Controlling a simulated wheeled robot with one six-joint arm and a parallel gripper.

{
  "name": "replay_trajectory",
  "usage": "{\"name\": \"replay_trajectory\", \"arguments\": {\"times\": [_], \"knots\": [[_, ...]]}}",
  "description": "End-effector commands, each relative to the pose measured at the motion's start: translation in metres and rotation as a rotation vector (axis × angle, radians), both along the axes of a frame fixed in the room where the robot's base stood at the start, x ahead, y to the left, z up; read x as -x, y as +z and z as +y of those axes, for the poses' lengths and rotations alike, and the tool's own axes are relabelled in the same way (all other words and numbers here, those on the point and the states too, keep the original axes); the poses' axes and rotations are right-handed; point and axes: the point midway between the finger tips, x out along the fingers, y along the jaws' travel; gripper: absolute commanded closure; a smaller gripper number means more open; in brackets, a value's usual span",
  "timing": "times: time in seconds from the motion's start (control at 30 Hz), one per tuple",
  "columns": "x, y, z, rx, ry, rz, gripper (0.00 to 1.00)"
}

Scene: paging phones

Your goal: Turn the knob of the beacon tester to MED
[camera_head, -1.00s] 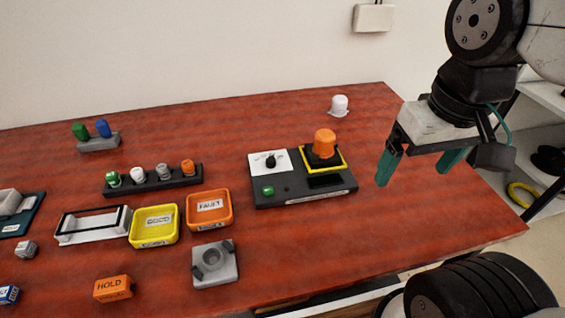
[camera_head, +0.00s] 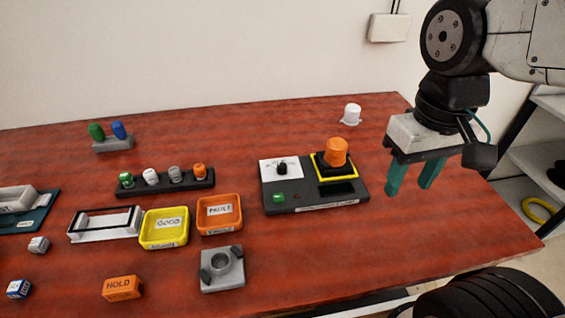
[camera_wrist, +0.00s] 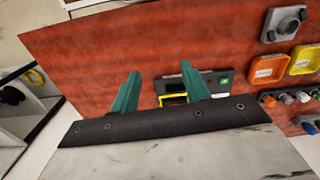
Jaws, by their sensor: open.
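The beacon tester (camera_head: 315,193) is a dark grey box on the red table, right of centre in the head view. Its black knob (camera_head: 282,168) stands on a white dial plate (camera_head: 268,176); the dial's lettering is too small to read. An orange beacon (camera_head: 336,152) sits in the yellow-edged socket, and a green button (camera_head: 279,198) is at the front left. My gripper (camera_head: 411,190) is open and empty, to the right of the tester and above the table. In the wrist view the tester (camera_wrist: 213,82) shows partly behind my gripper (camera_wrist: 160,85); the knob is hidden there.
Left of the tester are an orange FAULT tray (camera_head: 219,228), a yellow GOOD tray (camera_head: 164,243) and a rack (camera_head: 160,188) of small caps. A grey fixture (camera_head: 221,283) stands in front. A white cap (camera_head: 351,115) stands behind. The table right of the tester is clear.

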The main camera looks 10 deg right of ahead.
Motion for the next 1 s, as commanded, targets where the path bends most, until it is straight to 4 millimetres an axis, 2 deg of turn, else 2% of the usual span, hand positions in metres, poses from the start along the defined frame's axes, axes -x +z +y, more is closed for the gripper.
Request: {"name": "replay_trajectory", "arguments": {"times": [0.27, 0.43, 0.6, 0.7, 0.8, 0.87, 1.0], "knots": [[-0.081, -0.026, 0.045, 0.002, 0.232, 0.126, 0.54], [-0.136, -0.055, 0.082, -0.006, 0.429, 0.157, 0.54], [-0.189, -0.089, 0.122, -0.021, 0.643, 0.150, 0.54], [-0.216, -0.102, 0.140, -0.028, 0.758, 0.124, 0.54], [-0.245, -0.101, 0.152, -0.032, 0.874, 0.056, 0.54], [-0.252, -0.096, 0.155, -0.030, 0.922, 0.023, 0.54], [-0.253, -0.101, 0.155, -0.030, 0.974, 0.012, 0.54]]}}
